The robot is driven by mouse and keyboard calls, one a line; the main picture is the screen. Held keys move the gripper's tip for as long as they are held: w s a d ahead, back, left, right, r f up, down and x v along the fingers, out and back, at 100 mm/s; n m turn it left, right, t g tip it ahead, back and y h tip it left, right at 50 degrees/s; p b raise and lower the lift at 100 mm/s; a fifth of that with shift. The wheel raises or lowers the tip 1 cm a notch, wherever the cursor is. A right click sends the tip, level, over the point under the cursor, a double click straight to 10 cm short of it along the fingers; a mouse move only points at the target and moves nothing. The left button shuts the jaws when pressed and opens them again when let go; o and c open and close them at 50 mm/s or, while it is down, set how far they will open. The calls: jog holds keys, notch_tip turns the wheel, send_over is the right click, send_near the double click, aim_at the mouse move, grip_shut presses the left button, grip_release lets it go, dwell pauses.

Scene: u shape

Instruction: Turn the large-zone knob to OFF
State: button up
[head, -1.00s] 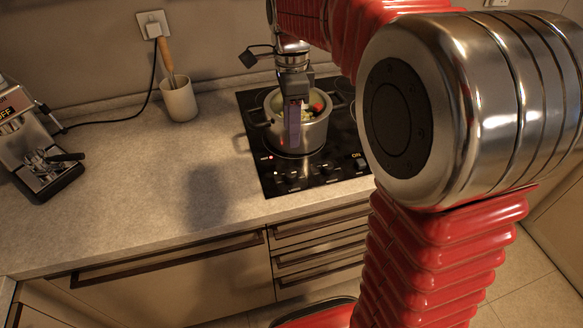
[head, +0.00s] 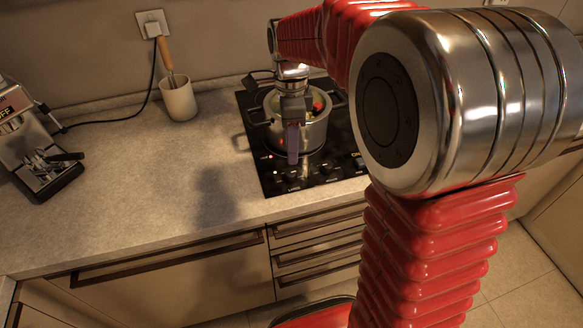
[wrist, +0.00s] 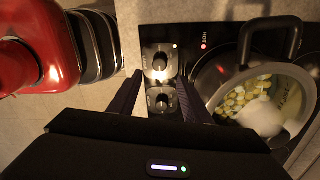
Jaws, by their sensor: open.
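The black cooktop (head: 265,140) has a row of knobs along its front edge. My gripper (head: 293,158) is open, pointing down in front of the pot and above the knob row. In the wrist view its fingers (wrist: 160,82) stand on either side of the nearer knob, with nothing held. The fingers partly hide the knob row in the head view.
A steel pot (head: 318,130) with food stands on the cooktop, close behind my gripper; its dark handle (wrist: 270,28) shows in the wrist view. A red HOT light (wrist: 203,46) glows. A utensil holder (head: 179,100) and coffee machine (head: 35,150) stand left. The counter between is clear.

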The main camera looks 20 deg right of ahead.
aim_at(292, 172)
jog(key=f, duration=0.8)
jog(key=shift+s+f, duration=0.2)
jog(key=shift+f, duration=0.1)
jog(key=shift+c, duration=0.5)
jog(key=c, duration=0.9)
